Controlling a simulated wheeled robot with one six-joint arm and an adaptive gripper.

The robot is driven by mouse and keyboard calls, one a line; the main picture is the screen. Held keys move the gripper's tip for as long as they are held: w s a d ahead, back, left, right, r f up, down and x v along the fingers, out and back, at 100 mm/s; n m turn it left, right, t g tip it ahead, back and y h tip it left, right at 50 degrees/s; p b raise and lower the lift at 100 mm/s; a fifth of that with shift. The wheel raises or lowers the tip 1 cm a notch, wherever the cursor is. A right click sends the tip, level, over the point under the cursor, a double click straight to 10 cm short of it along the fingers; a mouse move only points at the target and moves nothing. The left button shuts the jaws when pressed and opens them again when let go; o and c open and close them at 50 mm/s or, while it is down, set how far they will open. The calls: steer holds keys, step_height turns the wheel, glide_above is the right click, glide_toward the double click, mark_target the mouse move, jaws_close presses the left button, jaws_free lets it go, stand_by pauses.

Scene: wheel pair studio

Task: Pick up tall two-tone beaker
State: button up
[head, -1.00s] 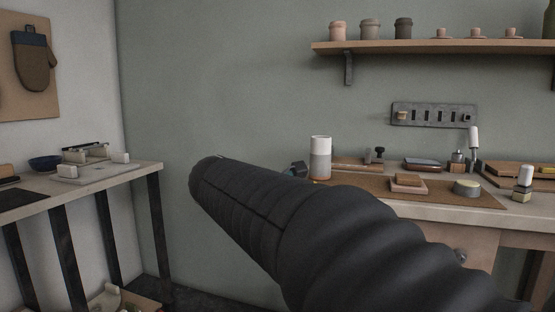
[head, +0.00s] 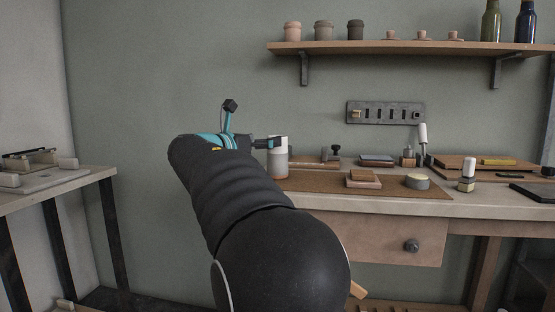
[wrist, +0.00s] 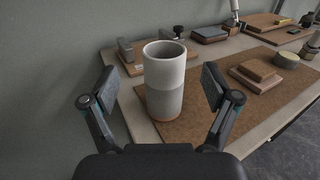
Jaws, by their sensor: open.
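The tall two-tone beaker (head: 279,163) stands upright at the left end of the workbench, pale above and grey below, with a thin orange-brown base. In the wrist view the beaker (wrist: 164,85) stands ahead of and between my open fingers, its round mouth visible. My gripper (wrist: 161,88) is open and empty, one finger to each side of the beaker in the picture; no contact shows. In the head view my gripper (head: 264,142) is partly seen at the beaker's upper left, and my arm hides part of the bench edge.
A brown mat (head: 330,185) holds stacked small boards (head: 363,179) and a round pale-topped tin (head: 418,182) right of the beaker. Grey blocks (wrist: 126,50) sit close behind it. A wall shelf (head: 420,46) carries cups and bottles. A side table (head: 90,179) stands left.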

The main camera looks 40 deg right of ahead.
steer(key=shift+x, duration=3)
steer(key=shift+s, duration=0.15)
jaws_close()
